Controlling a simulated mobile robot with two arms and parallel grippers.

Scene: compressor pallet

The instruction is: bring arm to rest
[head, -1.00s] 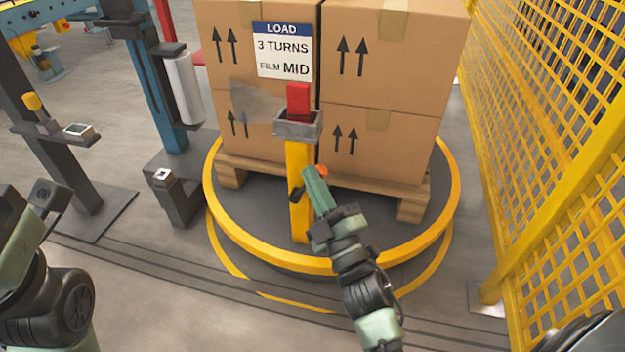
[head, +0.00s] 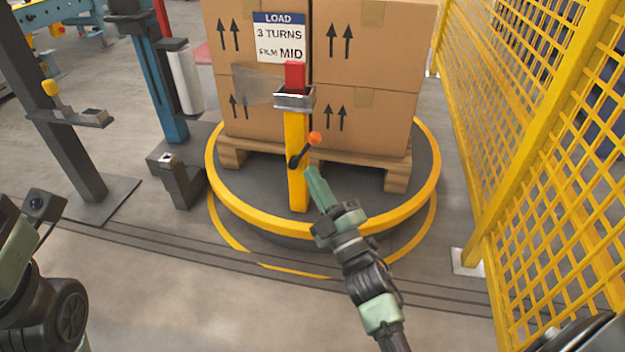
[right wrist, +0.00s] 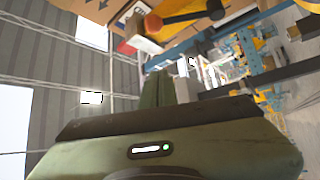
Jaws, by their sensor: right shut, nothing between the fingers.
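My right gripper (head: 316,183) is shut and empty in the head view. Its fingertips point up toward the yellow post (head: 297,165), just below and right of a black lever with an orange knob (head: 315,138). A gap shows between the fingers and the lever.
Cartons (head: 370,60) stand on a wooden pallet (head: 397,176) on the yellow-rimmed turntable (head: 425,195). The post carries a red block (head: 295,75). Yellow mesh fencing (head: 540,150) stands at right. A film roll (head: 188,82) and a dark post (head: 60,130) stand at left. The front floor is clear.

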